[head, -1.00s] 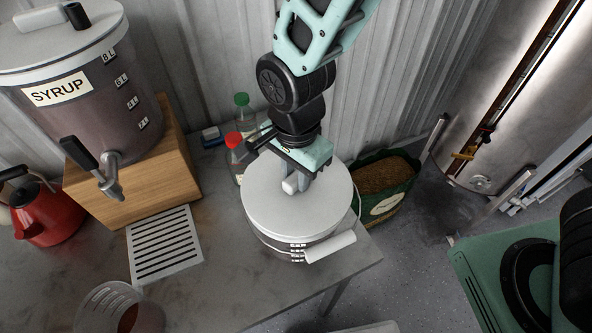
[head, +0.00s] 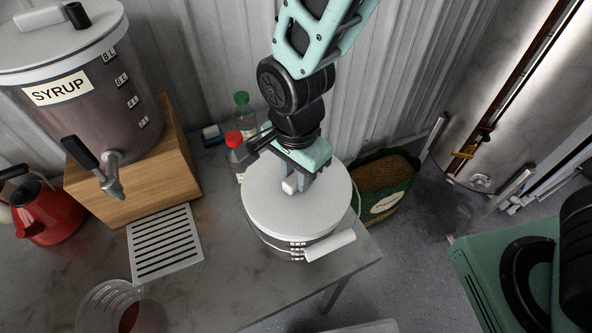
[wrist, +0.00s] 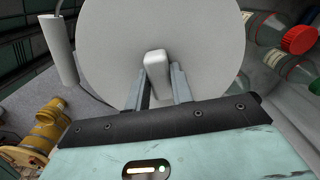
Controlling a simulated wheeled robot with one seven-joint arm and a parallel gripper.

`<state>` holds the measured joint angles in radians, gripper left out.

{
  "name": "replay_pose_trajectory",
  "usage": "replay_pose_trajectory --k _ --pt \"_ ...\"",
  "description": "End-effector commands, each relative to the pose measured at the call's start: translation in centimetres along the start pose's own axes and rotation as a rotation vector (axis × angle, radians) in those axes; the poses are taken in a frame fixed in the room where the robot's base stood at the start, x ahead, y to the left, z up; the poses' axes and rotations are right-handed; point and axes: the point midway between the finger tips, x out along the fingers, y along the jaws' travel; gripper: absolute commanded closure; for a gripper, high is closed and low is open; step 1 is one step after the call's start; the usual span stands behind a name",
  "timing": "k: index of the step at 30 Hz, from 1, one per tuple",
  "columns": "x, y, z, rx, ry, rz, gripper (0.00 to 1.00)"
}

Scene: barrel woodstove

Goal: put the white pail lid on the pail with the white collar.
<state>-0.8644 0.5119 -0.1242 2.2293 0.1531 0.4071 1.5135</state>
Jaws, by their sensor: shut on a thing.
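The white pail lid (head: 275,212) lies flat over the top of the pail (head: 282,250) at the right end of the table. The pail has a wire bail with a white grip (head: 330,246) hanging at its front right. The lid covers the pail's top, so its collar is hidden and I cannot tell whether the lid is fully seated. My gripper (head: 297,184) points down and is shut on the lid's white knob. In the wrist view the knob (wrist: 157,72) stands between the fingers, with the lid (wrist: 210,45) behind it.
A syrup tank (head: 80,95) on a wooden block (head: 165,165) stands at the left, with a slotted drip grate (head: 165,243) before it. Red-capped (head: 235,150) and green-capped bottles stand close behind the pail. A measuring jug (head: 118,308) is at the front left. The table's right edge is close.

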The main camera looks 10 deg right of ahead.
Motion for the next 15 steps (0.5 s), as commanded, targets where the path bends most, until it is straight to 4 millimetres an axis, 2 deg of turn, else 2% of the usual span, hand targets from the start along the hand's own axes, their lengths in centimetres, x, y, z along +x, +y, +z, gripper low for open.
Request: replay_pose_trajectory --k 11,12,14,15 --pt "0.06 0.01 0.0 0.0 0.0 0.0 1.0" --pt "0.06 0.01 0.0 0.0 0.0 0.0 0.69" --pt "0.06 0.01 0.0 0.0 0.0 0.0 0.52" --pt "0.06 0.01 0.0 0.0 0.0 0.001 0.52"
